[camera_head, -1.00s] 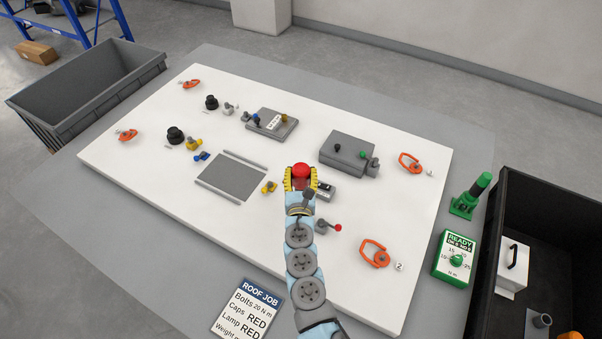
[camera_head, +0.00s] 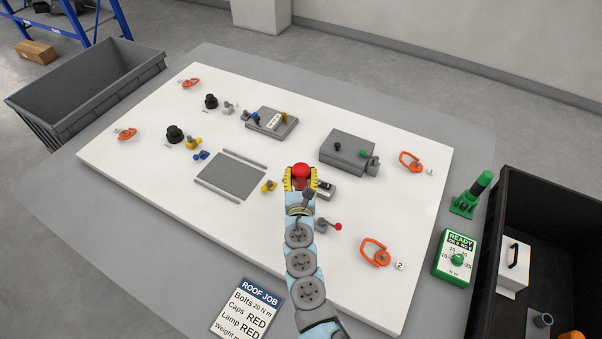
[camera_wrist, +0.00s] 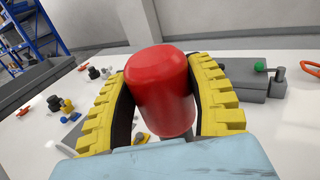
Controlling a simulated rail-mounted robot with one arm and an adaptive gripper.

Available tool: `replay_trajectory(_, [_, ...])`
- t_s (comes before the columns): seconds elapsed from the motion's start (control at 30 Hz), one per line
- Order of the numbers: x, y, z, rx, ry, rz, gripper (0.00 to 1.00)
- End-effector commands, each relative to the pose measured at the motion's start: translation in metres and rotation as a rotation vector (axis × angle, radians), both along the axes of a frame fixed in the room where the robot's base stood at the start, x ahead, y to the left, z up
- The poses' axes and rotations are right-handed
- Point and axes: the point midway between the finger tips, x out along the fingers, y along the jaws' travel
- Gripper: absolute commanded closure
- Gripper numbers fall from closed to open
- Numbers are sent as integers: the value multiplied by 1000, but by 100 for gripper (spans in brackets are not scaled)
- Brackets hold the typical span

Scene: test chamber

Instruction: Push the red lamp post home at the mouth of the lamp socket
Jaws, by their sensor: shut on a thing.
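The red lamp post (camera_head: 301,170) is held upright between the yellow ribbed fingers of my gripper (camera_head: 300,180), over the middle of the white panel. In the wrist view the red cylinder (camera_wrist: 160,90) with its rounded top fills the space between the two fingers (camera_wrist: 161,108), which touch it on both sides. The post's lower end and the lamp socket's mouth are hidden behind the gripper, so I cannot tell how deep the post sits. A small grey block with a dark top (camera_head: 325,190) lies just right of the gripper.

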Motion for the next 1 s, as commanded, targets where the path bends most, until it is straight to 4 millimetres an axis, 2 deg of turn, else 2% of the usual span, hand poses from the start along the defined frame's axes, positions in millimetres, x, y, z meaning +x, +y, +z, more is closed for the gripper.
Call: replay_trajectory(1.0, [0,0,-20,-1,-1,0,86])
